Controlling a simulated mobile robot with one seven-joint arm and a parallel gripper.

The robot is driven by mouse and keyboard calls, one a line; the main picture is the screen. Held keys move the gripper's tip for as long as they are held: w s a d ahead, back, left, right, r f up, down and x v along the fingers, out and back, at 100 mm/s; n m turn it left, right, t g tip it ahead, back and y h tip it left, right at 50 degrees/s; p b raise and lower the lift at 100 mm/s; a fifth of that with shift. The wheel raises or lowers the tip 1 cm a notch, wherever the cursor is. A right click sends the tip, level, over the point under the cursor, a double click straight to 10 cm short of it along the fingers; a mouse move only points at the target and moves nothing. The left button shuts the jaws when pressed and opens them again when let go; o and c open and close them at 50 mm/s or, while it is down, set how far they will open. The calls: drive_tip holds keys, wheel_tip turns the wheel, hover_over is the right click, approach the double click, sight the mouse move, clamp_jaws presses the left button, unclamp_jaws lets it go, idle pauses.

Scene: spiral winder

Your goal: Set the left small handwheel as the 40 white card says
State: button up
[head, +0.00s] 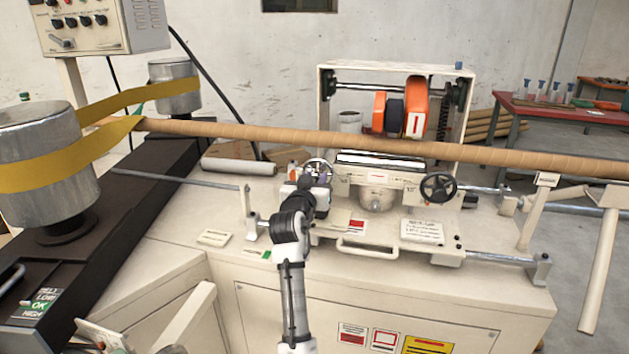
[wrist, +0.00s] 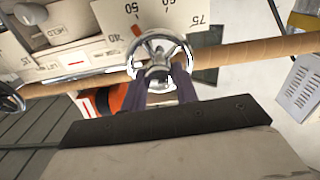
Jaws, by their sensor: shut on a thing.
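The left small handwheel is a chrome spoked wheel (wrist: 158,50) in the upper middle of the wrist view. It also shows beyond my wrist in the head view (head: 319,170). My gripper's two dark fingers (wrist: 163,88) are shut on the handwheel at its near side. Behind the wheel is a white dial plate (wrist: 175,14) with the numbers 40, 50, 60 and 75. A red pointer (wrist: 137,31) lies between 40 and 50. A white card with handwriting (head: 422,231) lies on the machine at front right; I cannot read it.
A black handwheel (head: 438,187) stands to the right on the same carriage. A long brown tube (head: 270,133) crosses above the carriage. Orange rolls (head: 415,105) hang in the frame behind. A yellow belt (head: 40,175) wraps metal drums at left. A front handle (head: 367,247) sticks out low.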

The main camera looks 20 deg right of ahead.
drive_tip(key=shift+n, duration=0.3)
drive_tip(key=shift+n+p, duration=1.5)
drive_tip(key=shift+n, duration=2.1)
drive_tip(key=o, duration=1)
drive_tip(key=shift+c, duration=0.2)
drive_tip(key=b+v, duration=0.3)
drive_tip(key=v, duration=1)
drive_tip(key=shift+s+a, duration=0.3)
